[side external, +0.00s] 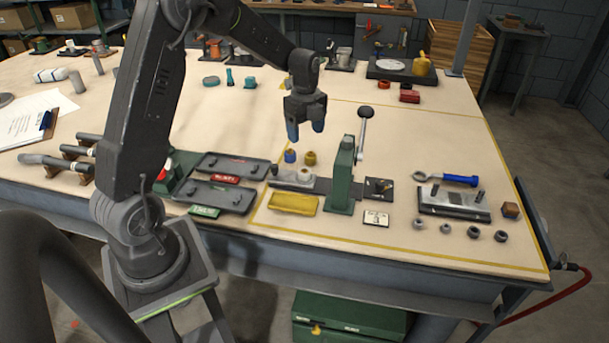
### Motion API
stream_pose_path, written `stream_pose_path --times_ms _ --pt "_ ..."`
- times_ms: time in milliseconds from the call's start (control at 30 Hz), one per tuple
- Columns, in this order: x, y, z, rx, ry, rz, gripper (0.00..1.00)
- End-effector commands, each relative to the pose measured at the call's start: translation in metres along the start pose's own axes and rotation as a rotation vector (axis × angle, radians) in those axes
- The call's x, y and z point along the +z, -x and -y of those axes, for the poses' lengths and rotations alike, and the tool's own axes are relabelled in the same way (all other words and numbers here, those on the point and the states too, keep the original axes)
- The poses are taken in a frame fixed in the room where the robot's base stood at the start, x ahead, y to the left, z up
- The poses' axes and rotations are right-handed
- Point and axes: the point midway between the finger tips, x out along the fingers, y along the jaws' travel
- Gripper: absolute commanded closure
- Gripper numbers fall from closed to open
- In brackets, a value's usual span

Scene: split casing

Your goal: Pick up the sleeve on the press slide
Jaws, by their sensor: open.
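A green arbor press (342,178) with an upright lever stands near the front middle of the bench. Its slide (323,186) is a dark metal bar reaching out to the left. A small pale, round part that looks like the sleeve (305,174) sits on the slide's left part; its details are too small to tell. My gripper (305,130) points down above and behind the slide, with its blue-tipped fingers apart and nothing visible between them. It is clear of the sleeve.
Two small parts, one blue (290,156) and one brass-coloured (310,158), stand just behind the slide. A yellow tray (294,204) lies in front of it. Dark trays (219,197) lie to the left. A metal block fixture (453,203) and several dark rings are right.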

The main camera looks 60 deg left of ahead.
Motion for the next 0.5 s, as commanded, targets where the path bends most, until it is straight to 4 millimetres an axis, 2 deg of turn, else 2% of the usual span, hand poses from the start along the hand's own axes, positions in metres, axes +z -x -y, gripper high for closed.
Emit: stream_pose_path --times_ms 100,300,500 --pt "-0.001 -0.024 -0.002 0.006 0.001 -0.002 0.31" --pt "-0.001 -0.059 -0.001 0.004 0.002 -0.001 0.31" --pt "-0.001 -0.075 -0.001 0.001 0.002 0.000 0.31"
